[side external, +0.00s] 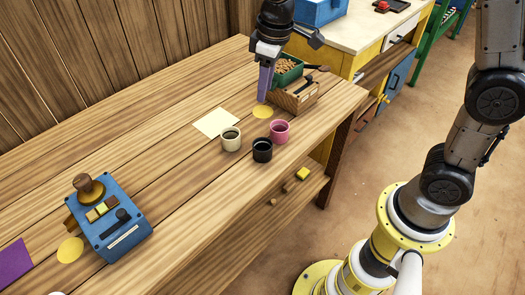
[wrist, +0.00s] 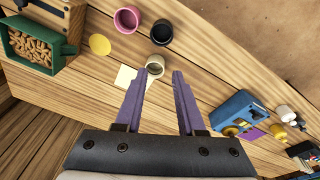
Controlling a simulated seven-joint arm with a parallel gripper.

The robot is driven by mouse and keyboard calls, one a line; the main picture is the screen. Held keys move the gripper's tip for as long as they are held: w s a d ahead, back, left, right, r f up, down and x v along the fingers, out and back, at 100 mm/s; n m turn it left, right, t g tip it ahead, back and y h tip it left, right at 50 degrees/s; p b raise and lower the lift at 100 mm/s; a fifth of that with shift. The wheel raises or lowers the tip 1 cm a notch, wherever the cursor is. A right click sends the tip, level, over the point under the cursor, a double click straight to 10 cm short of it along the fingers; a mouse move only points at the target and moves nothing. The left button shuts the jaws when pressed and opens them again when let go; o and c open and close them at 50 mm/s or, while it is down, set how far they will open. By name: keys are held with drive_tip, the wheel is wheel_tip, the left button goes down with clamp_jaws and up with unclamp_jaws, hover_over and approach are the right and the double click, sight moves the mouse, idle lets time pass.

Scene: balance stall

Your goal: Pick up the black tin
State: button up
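The black tin (side external: 262,151) stands upright on the wooden table between a cream tin (side external: 231,140) and a pink tin (side external: 280,131). In the wrist view the black tin (wrist: 162,33) is beyond my fingertips, with the cream tin (wrist: 161,64) nearer and the pink tin (wrist: 126,20) to its left. My gripper (side external: 264,88) is above the table, behind the three tins and beside the green box. In the wrist view its two purple fingers (wrist: 164,76) are spread apart with nothing held between them.
A green box of nuts (side external: 285,72) and a wooden box (side external: 296,97) stand close beside my gripper. A yellow disc (side external: 262,112) and pale paper (side external: 216,123) lie flat behind the tins. A blue device (side external: 118,228) sits at the left. The table between is clear.

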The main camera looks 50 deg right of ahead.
wheel_tip(320, 180, down, 6)
drive_tip(key=w+a+g, duration=0.1)
drive_tip(key=a+g, duration=0.1)
hover_over(259, 152)
drive_tip(key=shift+n, duration=0.3)
drive_tip(key=f, duration=0.8)
drive_tip(key=shift+w+a, duration=0.1)
drive_tip(key=shift+w, duration=0.3)
drive_tip(key=shift+f, duration=0.6)
drive_tip(key=f, duration=0.4)
drive_tip(key=shift+s, duration=0.4)
drive_tip(key=shift+f, duration=0.7)
clamp_jaws()
drive_tip(key=shift+r, duration=0.1)
